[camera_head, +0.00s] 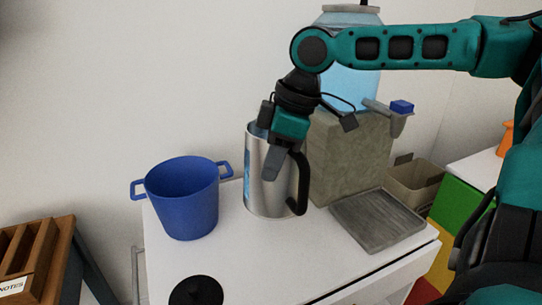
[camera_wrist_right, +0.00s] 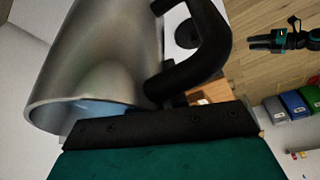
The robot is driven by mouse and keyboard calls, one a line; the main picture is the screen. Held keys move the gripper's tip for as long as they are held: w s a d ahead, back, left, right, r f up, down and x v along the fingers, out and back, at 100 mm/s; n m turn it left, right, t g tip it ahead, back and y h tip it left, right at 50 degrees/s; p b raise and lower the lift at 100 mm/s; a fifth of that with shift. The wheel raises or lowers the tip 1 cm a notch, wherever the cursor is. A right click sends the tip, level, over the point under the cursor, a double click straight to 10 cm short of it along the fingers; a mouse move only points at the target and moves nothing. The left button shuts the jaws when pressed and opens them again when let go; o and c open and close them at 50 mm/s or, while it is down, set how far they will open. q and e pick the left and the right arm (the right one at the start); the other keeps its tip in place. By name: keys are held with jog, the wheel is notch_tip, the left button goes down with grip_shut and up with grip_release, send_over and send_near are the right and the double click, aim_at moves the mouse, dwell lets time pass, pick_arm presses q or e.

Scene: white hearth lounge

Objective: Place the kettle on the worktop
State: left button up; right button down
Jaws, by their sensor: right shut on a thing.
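The kettle (camera_head: 256,195) is a tall silver cylinder with a black handle on its right side. It looks roughly upright over the white worktop (camera_head: 265,265); I cannot tell whether its base touches the surface. My right gripper (camera_head: 272,165) comes down from above and is shut on the kettle near its rim. In the right wrist view the metal kettle body (camera_wrist_right: 105,55) and its handle fill the upper left, against the dark finger. A small teal and black gripper (camera_wrist_right: 262,40), likely my left one, shows there at the right edge; its jaws are unclear.
A blue pot (camera_head: 182,205) stands left of the kettle. A stone-like block dispenser (camera_head: 345,155) with a clear blue tank and a grey tray (camera_head: 378,220) stand close on the right. A dark round object (camera_head: 196,291) lies at the front. The front middle is clear.

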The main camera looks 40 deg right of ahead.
aim_at(271, 207)
notch_tip(271, 207, down, 9)
jog(key=shift+w+r+b, duration=0.1)
jog(key=shift+r+b, duration=0.1)
jog(key=shift+b, duration=0.85)
jog(key=shift+f, duration=0.7)
pick_arm(q)
jog(key=shift+w+d+f+h+b, duration=0.15)
jog(key=shift+w+d+f+b, duration=0.05)
jog(key=shift+w+d+b, duration=0.25)
jog(key=shift+w+d+f+h+b, duration=0.15)
jog(key=shift+w+d+b, duration=0.2)
jog(key=shift+d, duration=0.05)
pick_arm(e)
notch_tip(271, 207, down, 4)
pick_arm(q)
jog(key=shift+f, duration=0.1)
pick_arm(e)
jog(key=shift+f, duration=0.15)
